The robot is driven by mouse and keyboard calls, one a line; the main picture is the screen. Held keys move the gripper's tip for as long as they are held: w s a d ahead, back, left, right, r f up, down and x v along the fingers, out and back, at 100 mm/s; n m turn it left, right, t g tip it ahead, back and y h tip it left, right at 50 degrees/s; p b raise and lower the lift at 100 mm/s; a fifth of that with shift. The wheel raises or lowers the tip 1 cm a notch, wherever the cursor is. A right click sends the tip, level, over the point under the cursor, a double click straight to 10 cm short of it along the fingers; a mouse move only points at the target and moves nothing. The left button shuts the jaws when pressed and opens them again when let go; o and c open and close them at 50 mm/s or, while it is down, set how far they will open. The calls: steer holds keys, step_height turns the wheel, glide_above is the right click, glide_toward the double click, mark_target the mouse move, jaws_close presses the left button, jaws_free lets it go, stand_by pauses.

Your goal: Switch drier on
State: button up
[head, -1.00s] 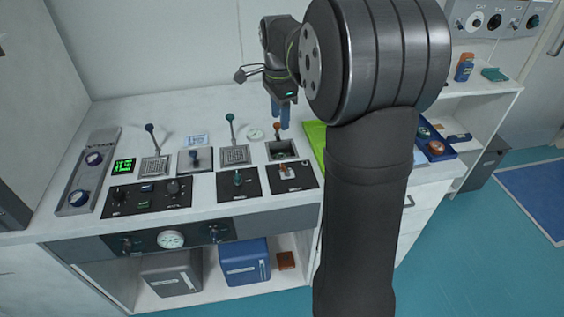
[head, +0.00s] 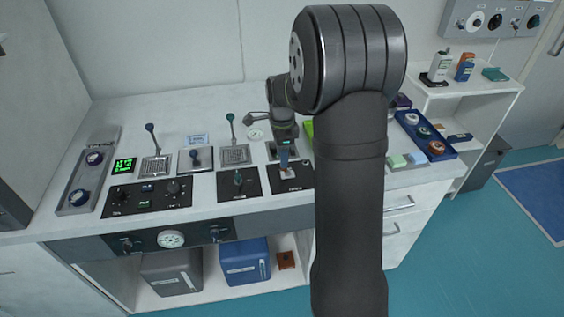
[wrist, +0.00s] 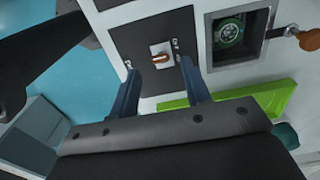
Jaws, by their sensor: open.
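A small toggle switch with a copper-coloured tip (wrist: 160,57) stands on a white plate in a black panel (head: 298,185) at the right of the console. The panel's lettering is too small to read for sure, so I cannot confirm it is the drier's. My gripper (head: 284,165) points down over this panel, and its blue fingers partly cover the switch in the head view. In the wrist view my gripper (wrist: 160,85) is open and empty, with a finger on each side of the switch's line. I cannot tell whether a finger touches the switch.
A square recess with a dial (wrist: 230,32) and an orange-knobbed lever (wrist: 309,39) lies beside the panel. A second black panel with a green-tipped switch (head: 238,179) is to the left. A blue tray (head: 441,153) stands right of my arm.

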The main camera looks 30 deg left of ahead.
steer(key=shift+f, duration=1.9)
jaws_close()
